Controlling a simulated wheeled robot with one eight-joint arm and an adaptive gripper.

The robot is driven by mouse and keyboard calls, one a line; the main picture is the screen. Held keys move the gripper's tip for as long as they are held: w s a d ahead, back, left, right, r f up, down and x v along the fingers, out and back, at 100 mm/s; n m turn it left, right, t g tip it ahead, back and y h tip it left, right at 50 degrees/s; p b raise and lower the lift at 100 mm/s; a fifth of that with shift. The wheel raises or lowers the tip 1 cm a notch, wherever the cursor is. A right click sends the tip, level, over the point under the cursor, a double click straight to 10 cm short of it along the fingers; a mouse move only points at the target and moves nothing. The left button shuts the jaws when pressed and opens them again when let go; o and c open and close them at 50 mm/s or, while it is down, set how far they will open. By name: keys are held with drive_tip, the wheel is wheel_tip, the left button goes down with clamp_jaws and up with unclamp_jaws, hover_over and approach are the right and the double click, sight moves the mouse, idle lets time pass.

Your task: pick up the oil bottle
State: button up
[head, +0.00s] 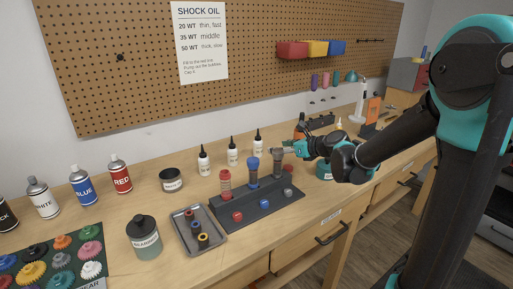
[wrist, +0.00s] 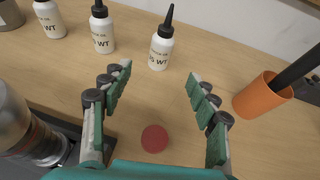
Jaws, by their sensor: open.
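Three white oil bottles with black pointed tips stand upright in a row behind the shock stand: left (head: 204,162), middle (head: 233,153) and right (head: 258,144). In the wrist view, the left bottle (wrist: 48,18), middle bottle (wrist: 102,32) and right bottle (wrist: 161,50) line the top. Their labels end in "WT"; the numbers are not clear. My gripper (wrist: 160,72) is open and empty, its fingertips pointing toward the right bottle, just short of it. In the head view my gripper (head: 285,150) is right of that bottle, near the stand's rightmost shock.
The black stand (head: 260,207) holds several shocks; one metal shock (wrist: 12,120) is close at the wrist view's left. An orange cup (wrist: 262,97) with a black tool is at right. A red disc (wrist: 154,138) lies below the fingers. Bench between gripper and right bottle is clear.

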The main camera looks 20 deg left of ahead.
sight(261, 146)
drive_tip(key=x, duration=1.3)
drive_tip(key=shift+w+a, duration=0.2)
drive_tip(key=shift+a, duration=0.05)
drive_tip(key=c, duration=1.3)
drive_tip(key=shift+c, duration=0.2)
drive_tip(key=shift+r, duration=0.1)
wheel_tip(261, 146, up, 20)
